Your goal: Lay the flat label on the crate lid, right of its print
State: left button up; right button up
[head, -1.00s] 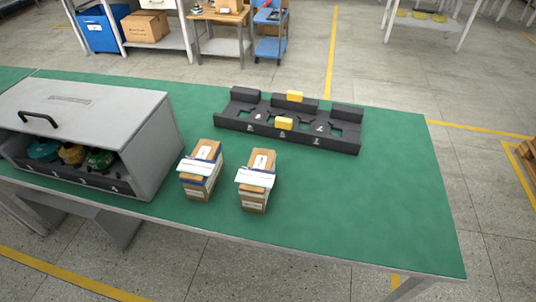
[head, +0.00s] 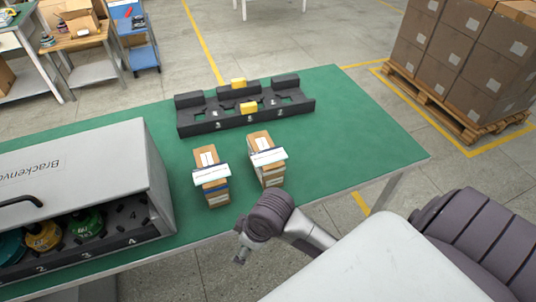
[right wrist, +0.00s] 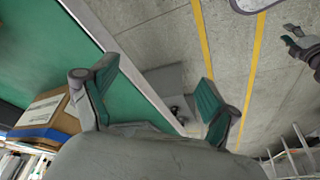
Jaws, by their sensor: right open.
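The crate is a grey box with a sloped lid (head: 95,160) at the left of the head view. Its dark print (head: 40,177) and handle show; the left end is cut off. Two card stacks stand apart beside it, the left stack (head: 217,197) and the right stack (head: 272,179). Each bears a white label, the left label (head: 211,173) and the right label (head: 268,157); I cannot tell which is flat. My right gripper (head: 242,254) is open and empty at the table's front edge, below the stacks. In the right wrist view, its open fingers (right wrist: 145,88) are beside one stack (right wrist: 65,122).
A black fixture (head: 222,123) with yellow blocks lies behind the stacks on the green table (head: 365,140). Coloured round parts (head: 88,222) sit in the crate's open front. The table's right side is clear. A dark jaw-like part (right wrist: 302,46), apparently my left gripper, shows in the wrist view.

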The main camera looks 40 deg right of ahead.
jog(key=w+d+r+n+g, duration=0.1)
jog(key=w+d+r+n, duration=0.2)
jog(key=w+r+n, duration=0.45)
jog(key=w+d+r+g+h, duration=0.2)
jog(key=w+d+r, duration=0.6)
jog(key=d+r, duration=0.55)
jog(key=p, duration=0.1)
send_over(260, 158)
jog(key=shift+n, duration=0.25)
jog(key=f, duration=0.6)
jog(key=shift+s+d+f, duration=0.1)
jog(key=shift+s+f, duration=0.1)
jog(key=shift+f, duration=0.2)
jog(key=shift+f+p, duration=0.3)
jog(key=shift+f, duration=0.3)
pick_arm(q)
jog(key=shift+r+p, duration=0.45)
jog(key=shift+r, duration=0.9)
pick_arm(e)
jog(key=shift+w+f, duration=0.15)
jog(key=shift+f, duration=2)
pick_arm(q)
jog(key=shift+r+p, duration=0.35)
jog(key=shift+p, duration=0.05)
pick_arm(e)
jog(key=shift+f, duration=0.25)
